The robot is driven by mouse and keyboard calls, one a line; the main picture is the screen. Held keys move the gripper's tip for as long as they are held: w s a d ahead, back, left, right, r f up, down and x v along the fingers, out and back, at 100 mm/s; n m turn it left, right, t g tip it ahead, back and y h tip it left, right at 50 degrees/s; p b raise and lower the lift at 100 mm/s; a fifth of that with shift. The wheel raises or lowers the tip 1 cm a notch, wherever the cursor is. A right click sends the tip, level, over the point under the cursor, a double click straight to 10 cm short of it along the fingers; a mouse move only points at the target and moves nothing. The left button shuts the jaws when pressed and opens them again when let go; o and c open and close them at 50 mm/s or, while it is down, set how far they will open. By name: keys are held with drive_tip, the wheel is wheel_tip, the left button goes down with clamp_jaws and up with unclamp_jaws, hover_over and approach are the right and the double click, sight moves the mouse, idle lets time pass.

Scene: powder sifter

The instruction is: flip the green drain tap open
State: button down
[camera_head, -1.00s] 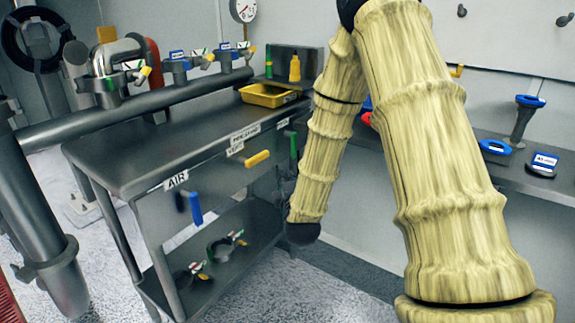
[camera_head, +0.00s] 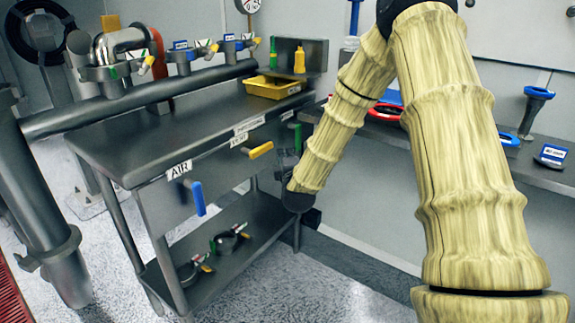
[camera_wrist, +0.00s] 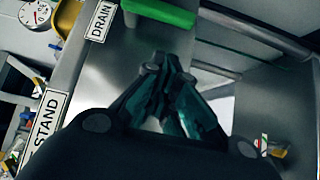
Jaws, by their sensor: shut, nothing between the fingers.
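The green drain tap handle (camera_head: 297,138) is on the front of the steel bench, at its right end. In the wrist view the green handle (camera_wrist: 160,12) lies at the top edge, close to the DRAIN label (camera_wrist: 101,21), and part of it is out of frame. My gripper (camera_wrist: 168,62) is shut and empty, its fingertips just below the handle in that picture with a visible gap. In the head view my gripper (camera_head: 286,163) is small and dark below the green handle, partly hidden by my forearm.
A yellow handle (camera_head: 261,150) and a blue handle (camera_head: 198,198) stick out from the same bench front. A lower shelf (camera_head: 250,215) holds clamps. A yellow tray (camera_head: 270,87) sits on top. A wall shelf (camera_head: 480,150) stands at right.

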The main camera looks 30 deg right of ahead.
drive_tip(key=shift+w+d+b, duration=0.25)
drive_tip(key=shift+w+d, duration=0.45)
drive_tip(key=shift+d, duration=0.35)
drive_tip(key=shift+w+d+b, duration=0.25)
drive_tip(key=shift+w+d, duration=0.45)
drive_tip(key=shift+d, duration=0.35)
